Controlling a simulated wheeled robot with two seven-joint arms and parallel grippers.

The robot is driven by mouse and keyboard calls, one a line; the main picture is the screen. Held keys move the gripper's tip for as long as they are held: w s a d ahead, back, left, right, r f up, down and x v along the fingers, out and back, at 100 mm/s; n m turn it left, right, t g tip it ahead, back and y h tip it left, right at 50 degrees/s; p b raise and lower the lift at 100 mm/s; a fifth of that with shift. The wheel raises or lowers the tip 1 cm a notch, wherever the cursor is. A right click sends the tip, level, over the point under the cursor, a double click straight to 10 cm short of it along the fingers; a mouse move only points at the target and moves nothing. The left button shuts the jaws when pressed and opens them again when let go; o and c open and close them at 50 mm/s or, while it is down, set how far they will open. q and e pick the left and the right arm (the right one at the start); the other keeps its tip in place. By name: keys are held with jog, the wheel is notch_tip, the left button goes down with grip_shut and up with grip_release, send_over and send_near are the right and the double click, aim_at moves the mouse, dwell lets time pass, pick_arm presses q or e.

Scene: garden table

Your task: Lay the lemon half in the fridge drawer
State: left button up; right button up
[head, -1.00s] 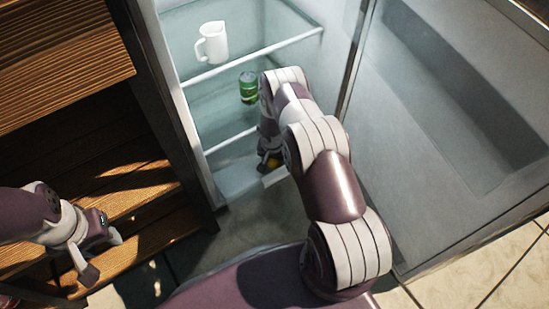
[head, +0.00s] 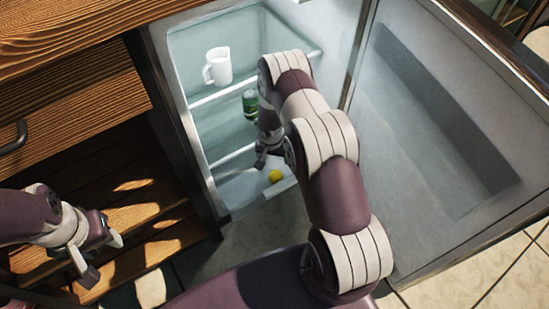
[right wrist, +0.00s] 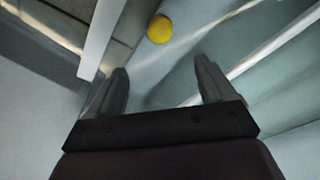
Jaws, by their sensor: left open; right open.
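The lemon half (head: 275,176) is a small yellow piece lying in the bottom drawer (head: 283,189) of the open fridge. It also shows in the right wrist view (right wrist: 159,29), beyond the fingertips and apart from them. My right gripper (head: 265,160) is open and empty, just above and behind the lemon half inside the fridge. Its two spread fingers show in the right wrist view (right wrist: 162,82). My left gripper (head: 101,258) is open and empty at the left, in front of the wooden shelves.
A white jug (head: 218,66) stands on the upper glass shelf. A green can (head: 250,103) stands on the shelf below, partly behind my right arm. The fridge door (head: 440,130) stands open on the right. Wooden shelving (head: 90,135) borders the fridge on the left.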

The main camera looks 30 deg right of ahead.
jog(key=s+a+r+n, duration=0.2)
jog(key=r, duration=0.6)
jog(key=s+a+r+n, duration=0.1)
jog(key=a+r, duration=0.2)
jog(key=r, duration=0.5)
jog(key=s+a+r+n, duration=0.2)
jog(key=s+r, duration=0.4)
jog(key=s, duration=0.2)
jog(key=s+a+r+n+y, duration=0.1)
jog(key=s+a+r+n, duration=0.2)
jog(key=s+r, duration=0.3)
jog(key=shift+s+a+r, duration=0.15)
jog(key=shift+s+a, duration=0.1)
jog(key=shift+s, duration=0.6)
